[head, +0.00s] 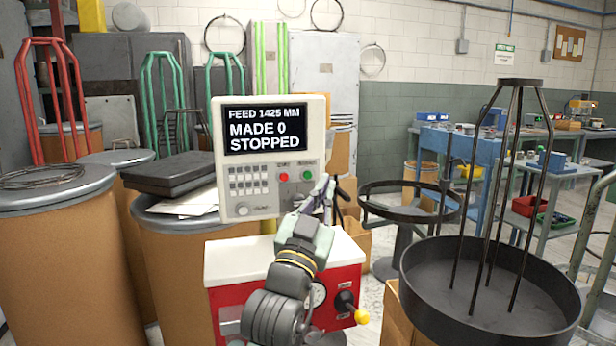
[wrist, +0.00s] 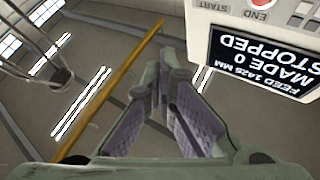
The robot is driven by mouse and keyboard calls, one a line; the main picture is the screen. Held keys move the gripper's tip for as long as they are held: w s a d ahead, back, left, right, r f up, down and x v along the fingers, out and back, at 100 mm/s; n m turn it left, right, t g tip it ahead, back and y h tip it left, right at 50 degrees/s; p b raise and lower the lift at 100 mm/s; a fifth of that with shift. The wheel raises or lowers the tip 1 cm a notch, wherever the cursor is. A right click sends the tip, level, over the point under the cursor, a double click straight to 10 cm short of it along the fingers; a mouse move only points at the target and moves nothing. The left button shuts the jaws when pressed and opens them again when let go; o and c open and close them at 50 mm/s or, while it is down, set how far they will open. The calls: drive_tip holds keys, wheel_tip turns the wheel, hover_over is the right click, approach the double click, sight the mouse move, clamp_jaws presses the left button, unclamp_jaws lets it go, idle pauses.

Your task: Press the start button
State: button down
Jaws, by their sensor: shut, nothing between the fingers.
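The control panel (head: 262,205) is a pale upright box with a dark screen (head: 264,129) reading "FEED 1425 MM", "MADE 0" and "STOPPED". Below the screen are a red button (head: 283,177) and, to its right, a green button (head: 307,175). In the wrist view the panel is upside down at the upper right, with the labels START (wrist: 215,8) and END; the red button (wrist: 262,3) is by END. The green button is out of that view. My gripper (head: 327,187) is shut and empty, just below and right of the green button in the head view. Contact cannot be told.
A red and white machine body (head: 225,262) with a yellow-tipped lever (head: 361,317) stands below the panel. A large dark round tray (head: 425,310) with upright rods is at the right. Brown drums (head: 60,250) crowd the left. A yellow pole (wrist: 115,85) crosses the wrist view.

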sight(310, 179)
drive_tip(key=shift+w+a+b, duration=0.15)
drive_tip(key=shift+w+a, duration=0.3)
drive_tip(key=shift+w, duration=0.85)
drive_tip(key=shift+w+a+b, duration=0.15)
drive_tip(key=shift+w+a, duration=0.25)
drive_tip(key=shift+w, duration=0.95)
drive_tip(key=shift+w+a+b, duration=0.15)
drive_tip(key=shift+w+a, duration=0.3)
drive_tip(key=shift+w, duration=0.85)
drive_tip(key=shift+w, duration=0.1)
drive_tip(key=shift+w+a, duration=0.15)
drive_tip(key=shift+w, duration=0.15)
drive_tip(key=shift+w+a+b, duration=0.1)
drive_tip(key=shift+w+b, duration=0.25)
drive_tip(key=shift+s, duration=0.1)
drive_tip(key=shift+s+d, duration=0.25)
drive_tip(key=shift+s, duration=0.4)
drive_tip(key=shift+s+d, duration=0.25)
drive_tip(key=shift+s, duration=0.55)
drive_tip(key=shift+s+d, duration=0.25)
drive_tip(key=shift+s, duration=0.55)
drive_tip(key=shift+s+d, duration=0.25)
drive_tip(key=shift+s, duration=0.55)
